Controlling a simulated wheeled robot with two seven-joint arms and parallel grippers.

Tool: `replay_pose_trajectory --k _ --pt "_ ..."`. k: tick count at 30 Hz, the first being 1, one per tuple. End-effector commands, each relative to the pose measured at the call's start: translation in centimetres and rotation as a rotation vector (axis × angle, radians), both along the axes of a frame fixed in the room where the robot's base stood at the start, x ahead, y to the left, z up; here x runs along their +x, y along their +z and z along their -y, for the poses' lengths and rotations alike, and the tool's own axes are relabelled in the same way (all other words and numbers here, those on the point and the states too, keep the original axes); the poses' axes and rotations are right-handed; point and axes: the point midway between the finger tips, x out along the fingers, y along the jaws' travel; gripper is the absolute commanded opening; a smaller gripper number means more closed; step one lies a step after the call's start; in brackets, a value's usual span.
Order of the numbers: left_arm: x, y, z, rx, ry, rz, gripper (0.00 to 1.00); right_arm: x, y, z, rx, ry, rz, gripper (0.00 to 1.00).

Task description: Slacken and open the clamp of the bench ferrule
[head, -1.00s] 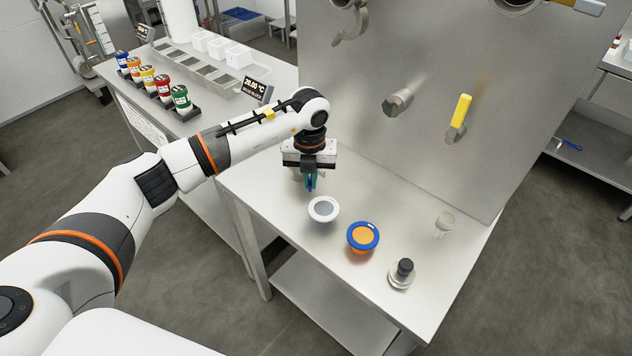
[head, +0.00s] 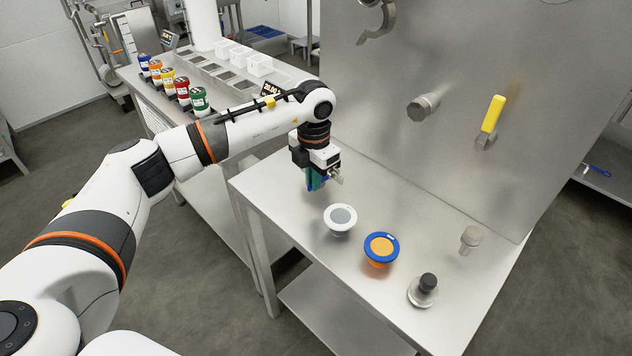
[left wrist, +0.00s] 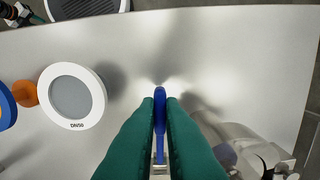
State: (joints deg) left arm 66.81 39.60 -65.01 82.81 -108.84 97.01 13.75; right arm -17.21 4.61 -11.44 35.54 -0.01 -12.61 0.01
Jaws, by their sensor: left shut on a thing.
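My left gripper (head: 315,187) has green fingers and points down over the steel bench, at its left end. In the left wrist view the fingers (left wrist: 163,125) are shut on a thin blue piece (left wrist: 159,108), seen edge-on; it may be the clamp's wing nut, but I cannot tell for sure. Shiny metal parts (left wrist: 245,150) show beside the fingers at the lower right of that view. In the head view a small metal part (head: 337,176) shows just right of the fingers, perhaps the clamp. The bench ferrule itself is mostly hidden by the gripper. My right gripper is not in view.
A white ring with a grey disc (head: 341,217), a blue-and-orange one (head: 381,248), a black-knobbed metal part (head: 427,285) and a metal cap (head: 470,238) stand on the bench. Behind, the steel panel carries a yellow-handled valve (head: 491,118). The bench's front strip is clear.

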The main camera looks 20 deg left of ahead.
Motion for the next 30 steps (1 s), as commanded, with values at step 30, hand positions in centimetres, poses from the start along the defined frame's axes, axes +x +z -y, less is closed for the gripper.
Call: replay_pose_trajectory --k 30 --pt "0.13 0.25 -0.11 0.000 -0.025 0.002 0.30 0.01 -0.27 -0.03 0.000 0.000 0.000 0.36"
